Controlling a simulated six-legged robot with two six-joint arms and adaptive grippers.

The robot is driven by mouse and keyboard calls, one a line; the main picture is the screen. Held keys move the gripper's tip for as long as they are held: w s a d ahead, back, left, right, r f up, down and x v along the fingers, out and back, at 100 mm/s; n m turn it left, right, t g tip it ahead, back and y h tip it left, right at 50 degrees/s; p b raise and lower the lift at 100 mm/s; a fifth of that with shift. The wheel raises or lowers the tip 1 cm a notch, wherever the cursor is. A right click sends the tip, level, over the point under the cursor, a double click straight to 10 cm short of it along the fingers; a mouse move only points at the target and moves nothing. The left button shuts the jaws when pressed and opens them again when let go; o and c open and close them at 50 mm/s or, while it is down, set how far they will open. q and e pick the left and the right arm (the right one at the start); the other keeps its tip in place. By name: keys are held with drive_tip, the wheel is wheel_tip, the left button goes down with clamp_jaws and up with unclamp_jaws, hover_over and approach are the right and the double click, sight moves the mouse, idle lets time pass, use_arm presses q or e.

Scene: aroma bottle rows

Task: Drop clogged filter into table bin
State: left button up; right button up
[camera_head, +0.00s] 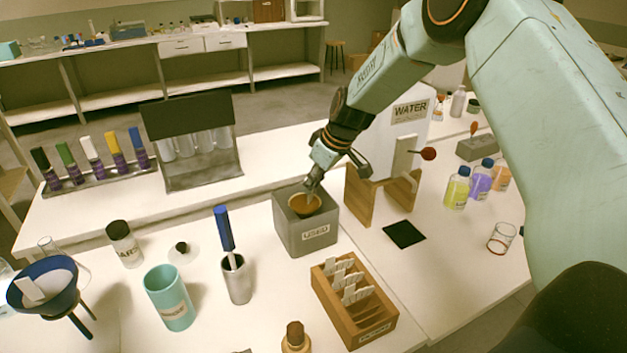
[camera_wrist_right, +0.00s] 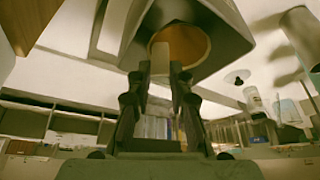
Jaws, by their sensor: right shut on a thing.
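The table bin (camera_head: 293,234) is a grey box with a label on its front and a round orange-brown opening in its top. It also shows in the right wrist view (camera_wrist_right: 225,28), close beyond the fingers. My right gripper (camera_head: 313,187) points down at the opening, its tips at or just above it. In the wrist view my right gripper (camera_wrist_right: 161,85) is shut on a narrow pale piece (camera_wrist_right: 160,60), seemingly the clogged filter, seen against the opening. In the head view this piece is mostly hidden by the fingers. My left gripper is not in view.
A wooden rack (camera_head: 379,326) with pale strips stands in front of the bin. A metal cup (camera_head: 237,284) with a blue-handled tool and a teal cup (camera_head: 168,300) stand left. A wooden stand (camera_head: 361,198) is close right. A blue funnel (camera_head: 55,272) holds a pale strip.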

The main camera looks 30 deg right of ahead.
drive_tip(key=shift+a+r, duration=0.1)
drive_tip(key=shift+a, duration=0.05)
drive_tip(key=o, duration=0.6)
drive_tip(key=shift+s, duration=0.1)
drive_tip(key=o, duration=0.3)
drive_tip(key=shift+o, duration=0.2)
drive_tip(key=v, duration=1.2)
